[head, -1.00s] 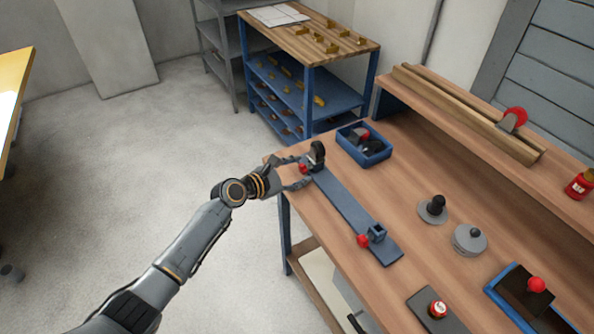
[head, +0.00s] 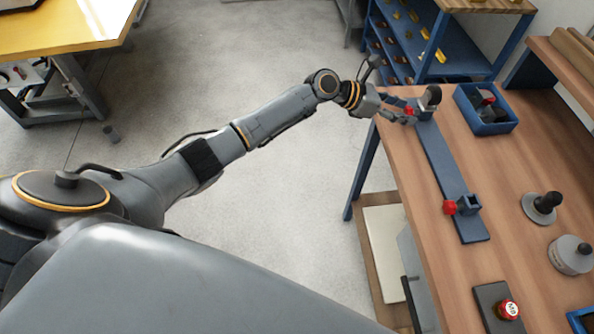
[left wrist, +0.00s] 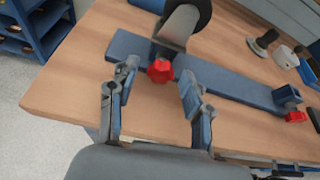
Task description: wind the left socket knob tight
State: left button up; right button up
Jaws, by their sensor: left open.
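The left socket knob (head: 409,111) is red and faceted, on the near side of the far-end socket of a long blue-grey bar (head: 445,170). It also shows in the left wrist view (left wrist: 160,71), below a dark round part with a grey stem (left wrist: 182,24) standing in that socket. My left gripper (head: 403,112) is open at the knob. In the left wrist view its two fingers (left wrist: 158,78) stand apart, one on each side of the knob, with gaps visible. A second red knob (head: 450,207) sits at the bar's other socket. My right gripper is not in view.
A blue bin (head: 487,122) with parts stands right of the bar's far end. Grey round pieces with dark knobs (head: 541,207) stand on the wooden bench (head: 520,165). A dark plate with a red-capped item (head: 507,309) lies nearer. Blue shelving (head: 440,60) is behind.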

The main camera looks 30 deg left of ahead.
pick_arm(q)
jog(key=p+v, duration=0.1)
jog(key=v, duration=1.3)
jog(key=a+f+m+t+y+p, duration=0.1)
jog(key=a+f+m+y, duration=0.15)
jog(key=f, duration=0.55)
jog(key=a+f+m+y+p, duration=0.1)
jog(key=a+f+y, duration=0.15)
jog(key=f, duration=0.55)
jog(key=s+a+f+m+y, duration=0.1)
jog(key=s+f+m, duration=0.1)
jog(key=f, duration=0.3)
jog(key=s+a+f+m+g+y, duration=0.1)
jog(key=s+a+f, duration=0.1)
jog(key=f, duration=0.3)
jog(key=s+a+f+m+y+p, duration=0.1)
jog(key=s+f+m, duration=0.1)
jog(key=s+f, duration=0.2)
jog(key=shift+a+f+m, duration=0.35)
jog(key=shift+f, duration=0.45)
jog(key=shift+s, duration=0.1)
